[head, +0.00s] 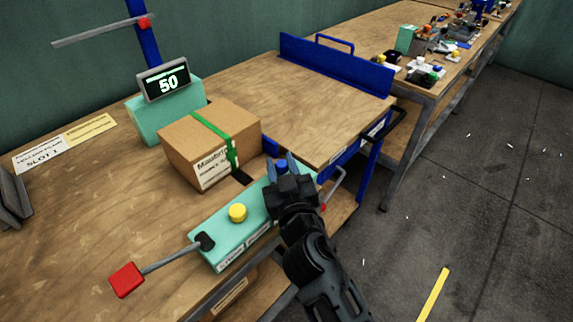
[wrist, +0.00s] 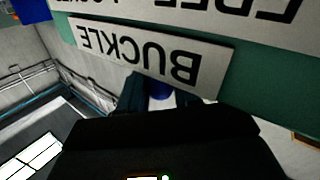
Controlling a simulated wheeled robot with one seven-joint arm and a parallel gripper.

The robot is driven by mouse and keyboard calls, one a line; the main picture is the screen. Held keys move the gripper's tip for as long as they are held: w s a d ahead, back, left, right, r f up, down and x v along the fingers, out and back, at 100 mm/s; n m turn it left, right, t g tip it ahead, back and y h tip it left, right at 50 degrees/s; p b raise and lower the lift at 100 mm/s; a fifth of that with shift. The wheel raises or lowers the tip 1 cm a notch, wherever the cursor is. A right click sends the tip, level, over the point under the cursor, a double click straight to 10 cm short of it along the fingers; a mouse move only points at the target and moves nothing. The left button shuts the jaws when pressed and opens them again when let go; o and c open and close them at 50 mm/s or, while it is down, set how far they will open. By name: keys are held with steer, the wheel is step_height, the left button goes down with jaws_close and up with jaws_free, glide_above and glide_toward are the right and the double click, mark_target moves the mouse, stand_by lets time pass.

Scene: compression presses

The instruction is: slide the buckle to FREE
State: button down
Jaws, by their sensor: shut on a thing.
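My gripper (head: 281,166) is over the right end of the mint-green control panel (head: 218,226), with its two fingers closed around a small blue piece. In the wrist view this blue buckle slider (wrist: 160,90) shows between the fingers, right by the white BUCKLE label (wrist: 140,54). A second label (wrist: 190,8) with partly cut-off lettering lies beyond it. My gripper hides most of the slider and its track, so I cannot tell its position along it. A green strap (head: 212,128) runs over a cardboard box (head: 190,155) behind the panel.
A yellow button (head: 237,212) sits on the panel, left of my gripper. A lever with a red handle (head: 126,280) sticks out to the left. A display reading 50 (head: 167,83) stands behind the box.

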steer(key=shift+s+a+f+b, duration=0.2)
steer(key=shift+s+a+b, duration=0.65)
steer(key=shift+s, duration=0.2)
steer(key=shift+s+a+r, duration=0.2)
steer(key=shift+s+a, duration=0.2)
steer(key=shift+s, duration=0.1)
steer(key=c, duration=0.8)
jaws_free()
steer(key=shift+s, duration=0.1)
steer(key=b+v, duration=0.1)
steer(key=v, duration=0.6)
steer(key=shift+s+d, duration=0.15)
steer(key=shift+s, duration=0.15)
